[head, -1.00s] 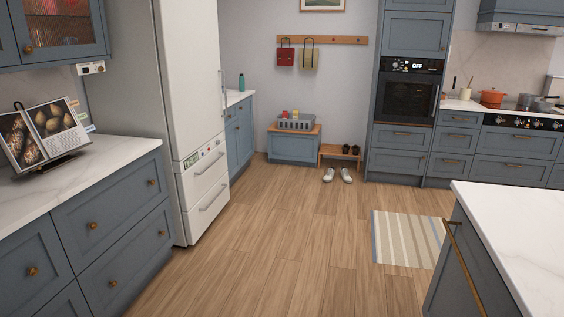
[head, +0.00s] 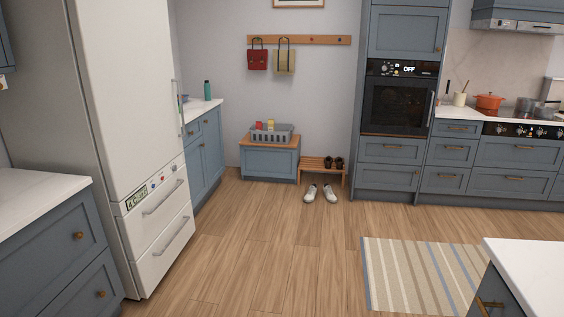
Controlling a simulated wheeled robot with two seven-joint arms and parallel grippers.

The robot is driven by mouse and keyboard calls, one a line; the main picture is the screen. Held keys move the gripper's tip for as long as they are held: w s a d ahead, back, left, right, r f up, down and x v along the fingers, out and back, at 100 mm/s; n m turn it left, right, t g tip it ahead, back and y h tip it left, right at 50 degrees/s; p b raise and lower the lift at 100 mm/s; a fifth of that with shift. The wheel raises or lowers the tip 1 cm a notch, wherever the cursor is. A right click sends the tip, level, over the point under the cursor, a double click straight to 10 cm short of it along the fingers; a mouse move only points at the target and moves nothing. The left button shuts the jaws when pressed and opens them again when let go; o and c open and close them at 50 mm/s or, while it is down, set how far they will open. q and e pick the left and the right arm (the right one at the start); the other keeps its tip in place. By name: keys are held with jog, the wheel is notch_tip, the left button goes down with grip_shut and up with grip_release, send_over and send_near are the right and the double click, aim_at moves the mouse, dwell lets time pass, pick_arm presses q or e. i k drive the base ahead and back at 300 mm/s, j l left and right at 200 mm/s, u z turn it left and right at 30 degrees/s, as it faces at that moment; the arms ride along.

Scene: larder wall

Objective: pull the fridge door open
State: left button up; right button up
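The tall white fridge (head: 128,95) stands at the left of the head view, seen at an angle. Its upper door is shut, with a long vertical metal handle (head: 180,108) on the door's right edge. Two drawers with slanted bar handles sit below the door; the upper drawer handle (head: 163,197) and the lower drawer handle (head: 172,236) both show. Both drawers are shut. Neither of my grippers is in view.
A blue counter with a white top (head: 40,205) stands at the near left, beside the fridge. An island corner (head: 535,275) juts in at lower right. A striped rug (head: 415,275) lies on the floor. White shoes (head: 320,193) lie farther back. The wooden floor before the fridge is clear.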

aim_at(122, 48)
jog(key=i+z, duration=0.15)
jog(key=i, duration=1.3)
jog(key=i+u, duration=0.15)
jog(key=i, duration=0.6)
jog(key=i+l+u, duration=0.1)
jog(key=i, duration=0.6)
jog(key=i+l+u, duration=0.25)
jog(key=i, duration=0.2)
jog(key=i+l+u, duration=0.3)
jog(key=i, duration=0.2)
jog(key=j, duration=0.1)
